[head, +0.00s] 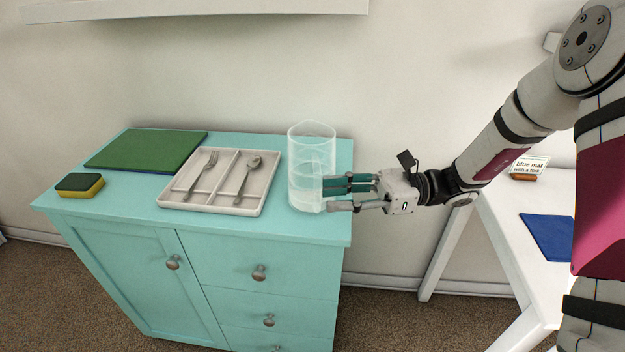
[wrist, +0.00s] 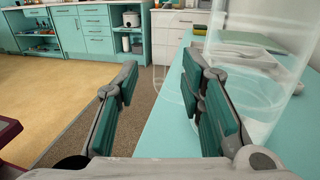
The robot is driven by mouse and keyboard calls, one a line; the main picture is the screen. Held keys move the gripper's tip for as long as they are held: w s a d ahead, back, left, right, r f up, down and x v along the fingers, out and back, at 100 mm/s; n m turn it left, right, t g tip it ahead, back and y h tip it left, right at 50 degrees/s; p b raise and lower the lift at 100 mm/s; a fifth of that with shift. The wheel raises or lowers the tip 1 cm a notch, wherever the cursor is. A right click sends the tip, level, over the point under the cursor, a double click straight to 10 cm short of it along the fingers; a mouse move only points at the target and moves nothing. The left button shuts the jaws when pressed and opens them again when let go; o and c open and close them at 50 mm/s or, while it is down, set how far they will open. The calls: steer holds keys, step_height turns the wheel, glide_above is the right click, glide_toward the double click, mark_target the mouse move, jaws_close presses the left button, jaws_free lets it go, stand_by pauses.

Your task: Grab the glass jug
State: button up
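The clear glass jug (head: 311,150) stands upright at the right end of the turquoise cabinet top. It also shows large at the right in the wrist view (wrist: 275,85). My gripper (head: 328,195) reaches in from the right, level with the jug's lower half. Its fingers are open, with teal pads. In the wrist view a faint glass handle shows between the fingertips (wrist: 163,68), and the right finger overlaps the jug's body. I cannot tell whether a finger touches the glass.
A white cutlery tray (head: 258,205) with a fork (head: 203,168) and a spoon (head: 247,177) is left of the jug. A green board (head: 148,150) and a sponge (head: 80,185) lie farther left. A white table (head: 505,225) with a blue mat (head: 548,236) stands at the right.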

mark_target(317, 204)
steer(key=a, duration=0.4)
steer(key=shift+s+b, duration=0.3)
steer(key=shift+s, duration=0.1)
steer(key=shift+r, duration=0.1)
jaws_close()
